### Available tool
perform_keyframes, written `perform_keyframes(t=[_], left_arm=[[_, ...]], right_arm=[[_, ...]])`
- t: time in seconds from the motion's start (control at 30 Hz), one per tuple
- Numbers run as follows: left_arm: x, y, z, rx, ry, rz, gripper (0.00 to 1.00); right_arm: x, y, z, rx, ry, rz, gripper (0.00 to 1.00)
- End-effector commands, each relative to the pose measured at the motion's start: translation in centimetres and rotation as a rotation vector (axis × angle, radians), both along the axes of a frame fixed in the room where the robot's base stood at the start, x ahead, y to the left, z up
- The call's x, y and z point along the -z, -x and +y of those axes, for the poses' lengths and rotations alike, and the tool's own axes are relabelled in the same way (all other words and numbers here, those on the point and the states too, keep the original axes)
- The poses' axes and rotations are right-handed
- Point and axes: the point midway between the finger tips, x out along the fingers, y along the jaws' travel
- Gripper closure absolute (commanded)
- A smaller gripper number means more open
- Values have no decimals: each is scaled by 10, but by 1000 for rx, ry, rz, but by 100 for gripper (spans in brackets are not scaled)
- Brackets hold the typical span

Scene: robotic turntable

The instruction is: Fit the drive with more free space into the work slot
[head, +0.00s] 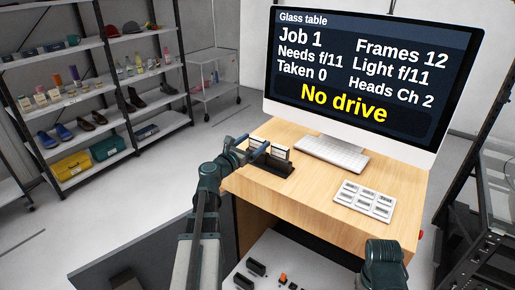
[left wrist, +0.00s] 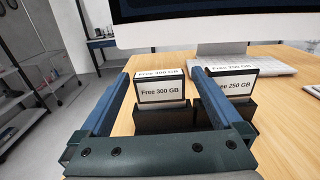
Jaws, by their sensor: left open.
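Two dark drives with white labels stand upright in black holders (left wrist: 165,121) on the wooden desk (head: 320,180). My left gripper (left wrist: 160,72) is open, with one blue finger to the left of the 300 GB drive and the other between the two drives. In the head view my left gripper (head: 258,148) is at the holders, partly covering them. I cannot identify the work slot.
A monitor (head: 375,75) shows "No drive" at the back of the desk. A keyboard (head: 331,153) lies before it, and a white button panel (head: 365,200) sits at front right. Shelves with goods (head: 90,95) stand at left. Small black parts (head: 256,267) lie on a lower white surface.

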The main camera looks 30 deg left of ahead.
Motion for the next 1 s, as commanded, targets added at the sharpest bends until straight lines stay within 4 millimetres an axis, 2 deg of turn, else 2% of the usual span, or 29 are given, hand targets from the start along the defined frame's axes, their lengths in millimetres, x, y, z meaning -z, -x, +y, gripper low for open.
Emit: perform_keyframes(t=[0.37, 0.7, 0.93, 1.0], left_arm=[[0, -13, -1, 2, 0, 0, 0], [0, -57, -1, 1, 0, 0, 0], [0, -57, -3, 0, 0, 0, 0], [0, -57, -3, 0, 0, 0, 13]], right_arm=[[0, 0, 0, 0, 0, 0, 50], [0, 0, 0, 0, 0, 0, 50], [0, 0, 0, 0, 0, 0, 50], [0, 0, 0, 0, 0, 0, 50]])
